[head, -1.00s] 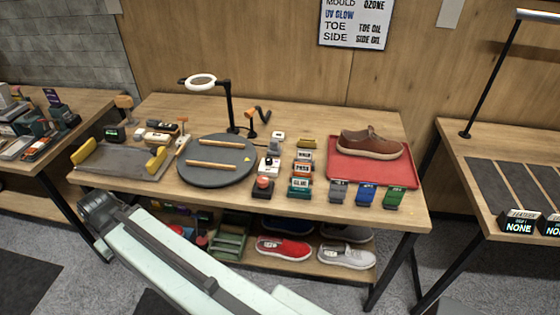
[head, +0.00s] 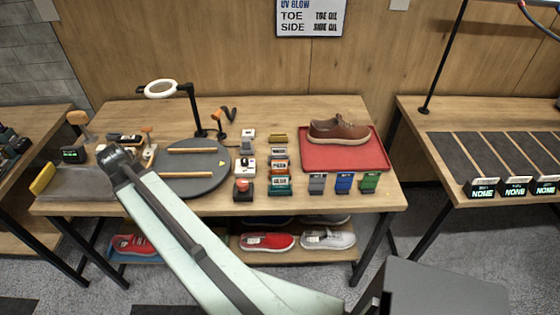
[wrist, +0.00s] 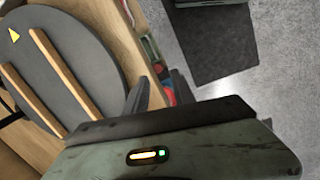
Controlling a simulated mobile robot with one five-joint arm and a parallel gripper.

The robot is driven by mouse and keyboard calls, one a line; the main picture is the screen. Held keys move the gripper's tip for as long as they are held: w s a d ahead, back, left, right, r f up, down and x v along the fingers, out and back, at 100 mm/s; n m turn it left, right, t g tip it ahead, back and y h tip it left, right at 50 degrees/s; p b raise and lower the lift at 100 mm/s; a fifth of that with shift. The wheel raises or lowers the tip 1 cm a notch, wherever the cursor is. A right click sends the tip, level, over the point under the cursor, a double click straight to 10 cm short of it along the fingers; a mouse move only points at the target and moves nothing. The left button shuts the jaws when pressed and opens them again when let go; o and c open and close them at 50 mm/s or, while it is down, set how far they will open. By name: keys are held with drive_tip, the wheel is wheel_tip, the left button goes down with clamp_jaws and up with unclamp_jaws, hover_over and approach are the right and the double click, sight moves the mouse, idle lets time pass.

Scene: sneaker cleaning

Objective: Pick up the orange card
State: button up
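A small orange card (head: 279,165) stands in a column of small labelled cards on the middle table, right of the round dark turntable (head: 220,180). In the head view my gripper (head: 113,153) is at the far end of my pale arm, over the left part of the table, well left of the orange card. The wrist view shows two dark fingers of my gripper (wrist: 160,90) apart with nothing seen between them. The orange card is not in the wrist view.
A brown shoe (head: 338,130) sits on a red tray (head: 345,157). Grey, blue and green cards (head: 343,183) line the front right edge. A teal card (head: 279,186) stands in front of the orange one. Shoes are on the shelf below.

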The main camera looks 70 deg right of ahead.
drive_tip(key=shift+n+g, duration=0.5)
drive_tip(key=shift+g, duration=0.1)
drive_tip(key=s+d+r+p, duration=0.1)
drive_tip(key=s+d, duration=0.2)
drive_tip(key=d, duration=0.2)
drive_tip(key=s+d+r+p, duration=0.1)
drive_tip(key=s+d+r, duration=0.1)
drive_tip(key=s+d, duration=0.2)
drive_tip(key=s+d+r+p, duration=0.1)
drive_tip(key=s+d, duration=0.3)
drive_tip(key=d, duration=0.4)
drive_tip(key=shift+d+r, duration=0.2)
drive_tip(key=shift+r, duration=0.4)
drive_tip(key=n+g+p, duration=0.1)
drive_tip(key=g+p, duration=0.1)
drive_tip(key=p, duration=0.1)
approach(279, 161)
wheel_tip(279, 161, down, 2)
drive_tip(key=f+b, duration=0.1)
drive_tip(key=s+f+b, duration=0.1)
drive_tip(key=b, duration=0.1)
drive_tip(key=shift+s+d+f+n, duration=0.1)
drive_tip(key=shift+d+f+n, duration=0.15)
drive_tip(key=shift+f+n, duration=0.1)
drive_tip(key=b+x, duration=0.5)
drive_tip(key=shift+s+d+f, duration=0.2)
drive_tip(key=shift+s+d, duration=0.05)
drive_tip(key=shift+s, duration=0.05)
drive_tip(key=shift+r, duration=0.2)
clamp_jaws()
